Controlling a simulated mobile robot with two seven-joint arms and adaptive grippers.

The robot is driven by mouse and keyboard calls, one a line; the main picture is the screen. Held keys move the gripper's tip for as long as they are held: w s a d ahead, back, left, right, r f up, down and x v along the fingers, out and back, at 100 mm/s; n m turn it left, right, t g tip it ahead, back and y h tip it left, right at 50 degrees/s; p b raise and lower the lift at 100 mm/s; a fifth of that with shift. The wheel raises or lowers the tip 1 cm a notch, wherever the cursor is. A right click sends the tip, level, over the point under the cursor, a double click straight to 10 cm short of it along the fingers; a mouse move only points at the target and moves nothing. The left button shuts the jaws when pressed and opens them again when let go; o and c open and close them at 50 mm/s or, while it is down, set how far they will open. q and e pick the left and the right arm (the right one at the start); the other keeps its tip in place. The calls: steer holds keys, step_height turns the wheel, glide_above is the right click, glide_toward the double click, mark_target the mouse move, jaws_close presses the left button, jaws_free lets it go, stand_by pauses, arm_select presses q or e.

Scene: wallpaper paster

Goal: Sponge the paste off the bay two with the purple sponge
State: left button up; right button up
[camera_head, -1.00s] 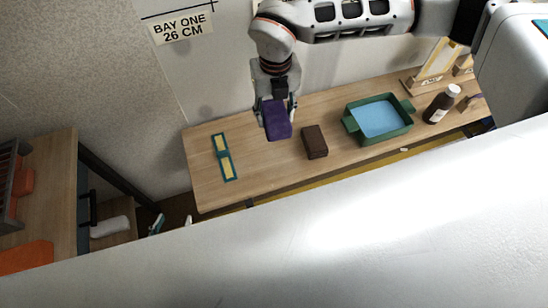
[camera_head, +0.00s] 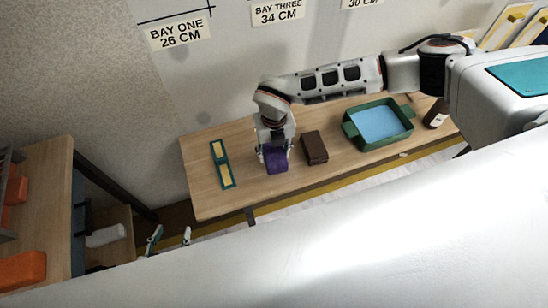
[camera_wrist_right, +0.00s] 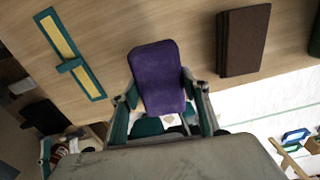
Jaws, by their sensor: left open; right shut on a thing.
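The purple sponge (camera_head: 277,160) is held between the fingers of my right gripper (camera_head: 274,152), low at the table. In the right wrist view the purple sponge (camera_wrist_right: 158,77) fills the space between the two fingers. I cannot tell whether it touches the tabletop. My left gripper (camera_head: 170,238) shows only its two parted fingertips, below the table's left end, with nothing between them. A wall label reading 30 CM (camera_head: 362,3) is cut off at the top, so its bay name is hidden. No paste can be made out clearly on the wall.
On the wooden table (camera_head: 205,190) are a teal-and-yellow strip (camera_head: 222,165), a dark brown block (camera_head: 315,147), a green tray with blue inside (camera_head: 407,123) and a dark bottle (camera_head: 437,113). Labels for bay one (camera_head: 178,32) and bay three (camera_head: 278,13) are on the wall. A shelf (camera_head: 45,185) stands left.

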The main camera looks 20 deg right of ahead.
mark_target(274, 159)
step_height(274, 159, down, 4)
steer(key=shift+r, duration=0.2)
steer(key=o, duration=1.1)
steer(key=shift+f, duration=0.1)
